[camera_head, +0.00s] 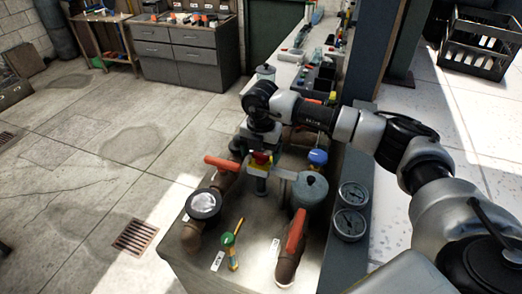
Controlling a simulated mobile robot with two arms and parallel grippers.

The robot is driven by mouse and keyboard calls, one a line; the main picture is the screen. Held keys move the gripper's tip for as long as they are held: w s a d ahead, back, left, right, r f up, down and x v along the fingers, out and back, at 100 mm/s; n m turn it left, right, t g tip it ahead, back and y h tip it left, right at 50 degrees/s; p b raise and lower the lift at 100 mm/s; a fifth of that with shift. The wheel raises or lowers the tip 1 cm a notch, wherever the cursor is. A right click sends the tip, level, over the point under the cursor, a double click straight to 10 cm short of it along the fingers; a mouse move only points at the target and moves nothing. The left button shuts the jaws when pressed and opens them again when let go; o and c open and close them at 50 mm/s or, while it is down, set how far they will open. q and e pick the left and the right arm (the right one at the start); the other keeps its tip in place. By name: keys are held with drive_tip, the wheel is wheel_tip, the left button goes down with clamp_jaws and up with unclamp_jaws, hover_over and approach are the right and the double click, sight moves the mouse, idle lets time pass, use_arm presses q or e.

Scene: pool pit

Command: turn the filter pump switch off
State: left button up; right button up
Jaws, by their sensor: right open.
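A small yellow and red part (261,158) shows under my right wrist, among the pipework on the bench; I take it to be the filter pump switch, but its setting is too small to read. My right gripper (262,172) points down at this spot, beside or over the part. It is open, with its fingers hard to make out against the pipes. I cannot tell whether it touches the part. My left gripper is out of view.
Pipes with orange handles (295,232), a round black-rimmed fitting (203,204), a grey canister (310,190) and two gauges (349,223) crowd the bench. Open floor is at the left.

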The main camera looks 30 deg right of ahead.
drive_tip(key=shift+c, duration=0.2)
drive_tip(key=c, duration=0.9)
